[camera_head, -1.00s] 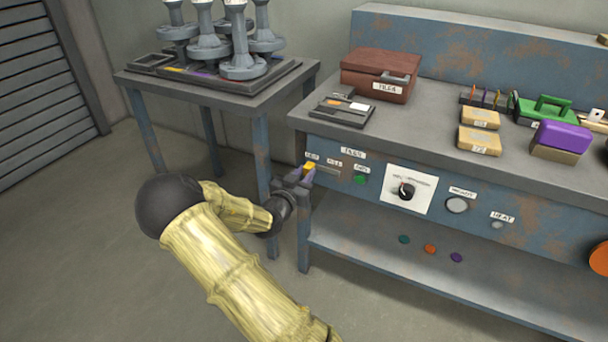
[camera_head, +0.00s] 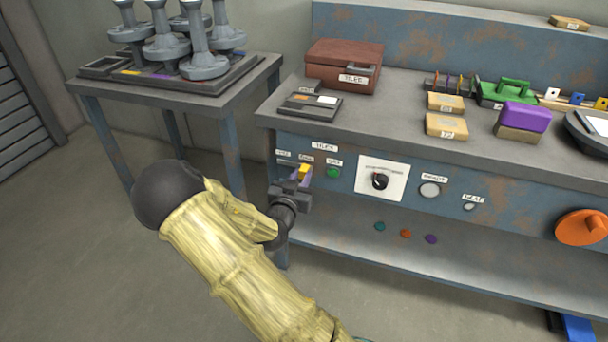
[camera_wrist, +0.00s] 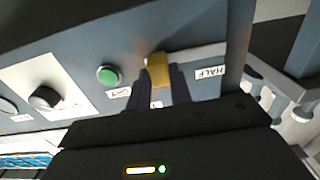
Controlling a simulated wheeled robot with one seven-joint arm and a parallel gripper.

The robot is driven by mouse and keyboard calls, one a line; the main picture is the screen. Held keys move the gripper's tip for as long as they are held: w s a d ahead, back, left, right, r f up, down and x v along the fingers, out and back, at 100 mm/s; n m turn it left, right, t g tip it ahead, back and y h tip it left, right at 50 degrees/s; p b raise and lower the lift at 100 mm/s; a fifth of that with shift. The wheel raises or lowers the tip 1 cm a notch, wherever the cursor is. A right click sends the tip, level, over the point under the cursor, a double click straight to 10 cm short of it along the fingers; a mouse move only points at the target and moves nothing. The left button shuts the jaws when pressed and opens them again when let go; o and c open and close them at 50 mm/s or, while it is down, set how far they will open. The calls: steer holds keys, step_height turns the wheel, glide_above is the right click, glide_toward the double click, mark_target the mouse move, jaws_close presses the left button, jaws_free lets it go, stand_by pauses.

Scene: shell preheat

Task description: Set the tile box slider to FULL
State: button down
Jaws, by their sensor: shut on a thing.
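The yellow slider knob (camera_head: 304,171) is on the bench's front panel, under the TILES label (camera_head: 323,147). It stands right below the FULL label (camera_head: 306,160), at the right part of its slot; the HALF label (camera_head: 284,154) is to the left. My gripper (camera_head: 301,180) is shut on the knob, with its fingers on both sides. In the wrist view the knob (camera_wrist: 159,70) sits between the fingers, and HALF (camera_wrist: 210,73) is apart from it. A label below the knob is partly hidden by the fingers. The brown tile box (camera_head: 330,62) stands closed on the bench.
A green button (camera_head: 333,173) is close to the right of the knob, then a black dial (camera_head: 380,181) on a white plate. The bench top (camera_head: 385,110) overhangs the panel. A side table (camera_head: 235,95) with grey stands is at the left.

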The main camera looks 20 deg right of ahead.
steer(key=shift+s+d, duration=0.15)
steer(key=c, duration=1.2)
jaws_free()
steer(key=shift+c, duration=0.2)
steer(key=shift+s+a, duration=0.15)
steer(key=shift+a, duration=0.15)
steer(key=p+v, duration=0.3)
steer(key=v, duration=1.3)
steer(key=shift+s+a, duration=0.25)
steer(key=shift+s, duration=0.1)
